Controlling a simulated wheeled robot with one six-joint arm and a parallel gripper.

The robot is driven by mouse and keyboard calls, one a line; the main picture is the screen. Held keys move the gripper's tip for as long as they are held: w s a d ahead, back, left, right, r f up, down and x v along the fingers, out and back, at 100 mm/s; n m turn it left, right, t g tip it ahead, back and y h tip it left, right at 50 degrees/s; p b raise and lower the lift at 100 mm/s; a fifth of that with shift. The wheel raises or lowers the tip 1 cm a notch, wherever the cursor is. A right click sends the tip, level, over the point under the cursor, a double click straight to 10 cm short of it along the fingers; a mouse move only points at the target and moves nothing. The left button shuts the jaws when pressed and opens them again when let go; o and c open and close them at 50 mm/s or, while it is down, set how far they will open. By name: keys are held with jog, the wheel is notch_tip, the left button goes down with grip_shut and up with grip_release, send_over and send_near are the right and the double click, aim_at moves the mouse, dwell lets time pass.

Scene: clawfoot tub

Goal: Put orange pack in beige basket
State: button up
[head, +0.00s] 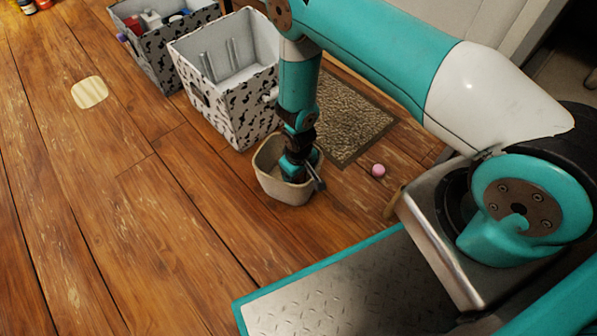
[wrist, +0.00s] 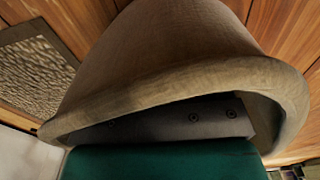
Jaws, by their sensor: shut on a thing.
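The beige basket (head: 268,180) stands on the wood floor near my base in the head view. My gripper (head: 294,172) reaches down into its opening, with a grey part beside the right rim. In the wrist view the basket's beige wall and curved rim (wrist: 180,80) fill most of the picture, and the dark gripper body passes behind the rim. The fingertips are hidden. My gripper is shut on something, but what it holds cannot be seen. I cannot make out an orange pack for certain in either view.
A patterned white bin (head: 215,95) stands just behind the basket. A similar bin (head: 155,70) holding several items is beyond it. A mat (head: 350,118) and a pink ball (head: 378,170) lie to the right. A pale wooden piece (head: 90,92) lies left. The left floor is mostly clear.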

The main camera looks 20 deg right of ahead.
jog(key=shift+f, duration=0.15)
jog(key=o, duration=1.1)
jog(key=shift+r+p, duration=3.9)
jog(key=shift+r, duration=0.65)
notch_tip(320, 180, up, 17)
jog(key=p, duration=0.7)
jog(key=shift+r, duration=0.2)
